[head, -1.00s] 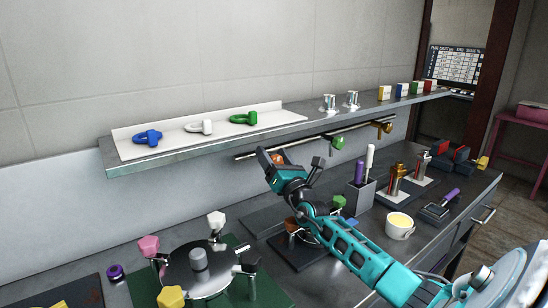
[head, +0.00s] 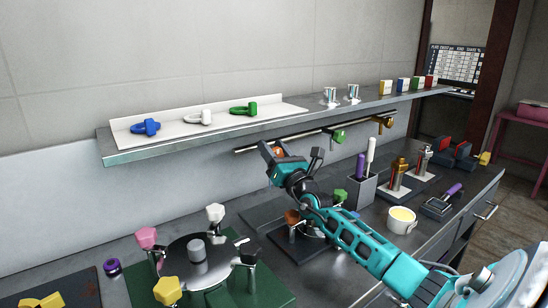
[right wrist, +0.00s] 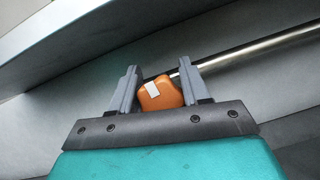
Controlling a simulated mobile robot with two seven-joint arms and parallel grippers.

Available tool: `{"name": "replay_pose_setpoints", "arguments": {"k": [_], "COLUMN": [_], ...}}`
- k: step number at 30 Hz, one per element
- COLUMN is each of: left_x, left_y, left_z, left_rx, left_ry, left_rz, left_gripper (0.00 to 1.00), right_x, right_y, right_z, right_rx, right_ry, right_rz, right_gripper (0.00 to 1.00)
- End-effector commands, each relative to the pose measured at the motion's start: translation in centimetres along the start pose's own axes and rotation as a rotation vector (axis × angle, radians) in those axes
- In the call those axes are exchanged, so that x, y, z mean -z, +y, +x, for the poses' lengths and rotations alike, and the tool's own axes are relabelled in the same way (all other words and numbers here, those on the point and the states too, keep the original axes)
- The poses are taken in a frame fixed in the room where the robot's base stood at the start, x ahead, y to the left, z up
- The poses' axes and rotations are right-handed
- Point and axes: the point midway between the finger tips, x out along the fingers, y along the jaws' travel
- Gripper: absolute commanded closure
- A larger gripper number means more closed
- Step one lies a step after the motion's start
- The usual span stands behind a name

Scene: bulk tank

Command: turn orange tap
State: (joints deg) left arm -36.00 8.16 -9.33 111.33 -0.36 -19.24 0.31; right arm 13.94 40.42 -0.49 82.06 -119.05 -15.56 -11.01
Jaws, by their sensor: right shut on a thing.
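The orange tap (right wrist: 160,95) sits on the thin metal pipe under the shelf. In the right wrist view its rounded handle with a white mark lies between the two fingers of my right gripper (right wrist: 157,88). In the head view my right gripper (head: 279,152) reaches up to the pipe, and only a small patch of the orange tap (head: 278,152) shows between its fingers. The right gripper is shut on the orange tap. My left gripper is not in view.
A green tap (head: 338,135) and a brown-gold tap (head: 384,122) hang along the same pipe (head: 310,138) to the right. The shelf (head: 190,145) runs just above the gripper. Below stand a grey holder (head: 362,190), a cup (head: 401,219) and a round stand with coloured knobs (head: 196,265).

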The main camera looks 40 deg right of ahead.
Motion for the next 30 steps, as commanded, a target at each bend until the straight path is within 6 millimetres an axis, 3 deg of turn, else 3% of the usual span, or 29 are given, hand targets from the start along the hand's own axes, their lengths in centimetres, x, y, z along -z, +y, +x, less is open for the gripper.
{"name": "replay_pose_setpoints", "arguments": {"k": [1,6,19,20,25,30], "left_x": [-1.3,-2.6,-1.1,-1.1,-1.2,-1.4], "left_y": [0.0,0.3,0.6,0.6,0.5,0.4], "left_z": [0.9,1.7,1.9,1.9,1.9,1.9], "left_rx": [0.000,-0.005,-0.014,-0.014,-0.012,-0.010], "left_ry": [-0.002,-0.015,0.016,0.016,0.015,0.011], "left_rz": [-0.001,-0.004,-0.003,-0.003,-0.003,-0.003], "left_gripper": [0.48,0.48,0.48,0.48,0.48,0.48], "right_x": [0.5,0.3,0.0,0.0,0.0,0.0], "right_y": [-0.1,0.1,0.2,0.2,0.2,0.2], "right_z": [-0.2,-0.1,0.0,0.0,0.0,0.0], "right_rx": [-0.015,-0.047,-0.057,-0.057,-0.057,-0.057], "right_ry": [-0.004,-0.005,-0.002,-0.002,-0.002,-0.002], "right_rz": [-0.033,-0.111,-0.139,-0.139,-0.138,-0.138], "right_gripper": [0.84,0.84,0.84,0.51,0.35,0.33]}}
